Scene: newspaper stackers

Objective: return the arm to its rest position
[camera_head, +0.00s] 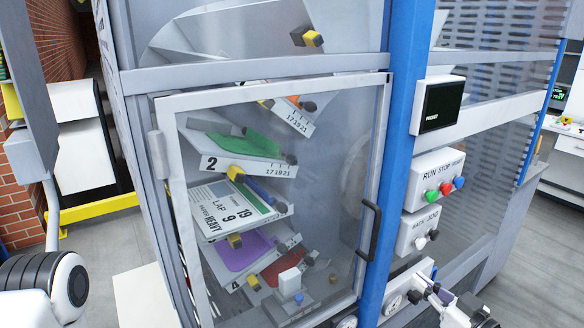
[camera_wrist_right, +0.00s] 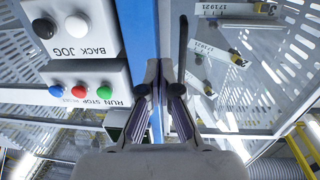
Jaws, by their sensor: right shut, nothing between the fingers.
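My left gripper is out of view.
The framed clear door (camera_head: 272,88) is closed, with a black handle (camera_head: 368,229). The run/stop box (camera_head: 437,178) and back/jog box (camera_head: 419,228) stick out on the post. A small display (camera_head: 438,105) is above. A yellow rail (camera_head: 105,206) stands at left.

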